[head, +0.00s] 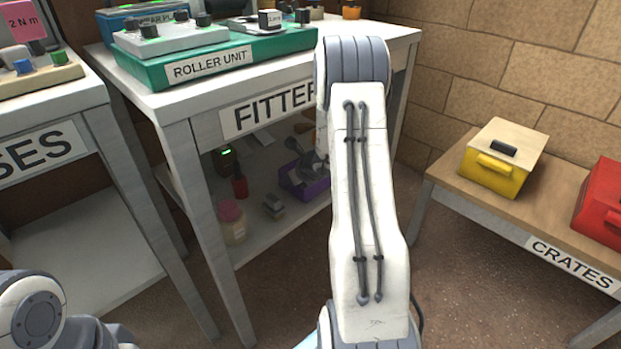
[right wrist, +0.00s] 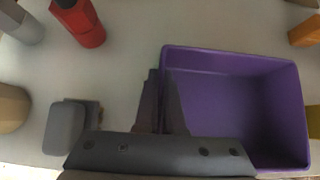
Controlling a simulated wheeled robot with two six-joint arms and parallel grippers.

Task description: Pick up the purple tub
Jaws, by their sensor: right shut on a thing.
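The purple tub (head: 313,190) stands on the lower shelf under the FITTER table, partly hidden behind my right arm in the head view. In the right wrist view the open-topped purple tub (right wrist: 285,95) fills the right side and looks empty. My right gripper (right wrist: 160,76) has its fingers on either side of the tub's left wall and is shut on it. In the head view the right gripper (head: 303,154) is small and dark at the tub, largely hidden by my forearm. I cannot tell whether the tub is clear of the shelf. My left gripper is out of view.
On the lower shelf (head: 258,229) a red bottle (head: 239,181), a pink-lidded jar (head: 232,222) and a grey block (head: 273,206) stand left of the tub. Orange and yellow things lie to its right in the wrist view. A CRATES bench (head: 562,221) holds yellow and red boxes.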

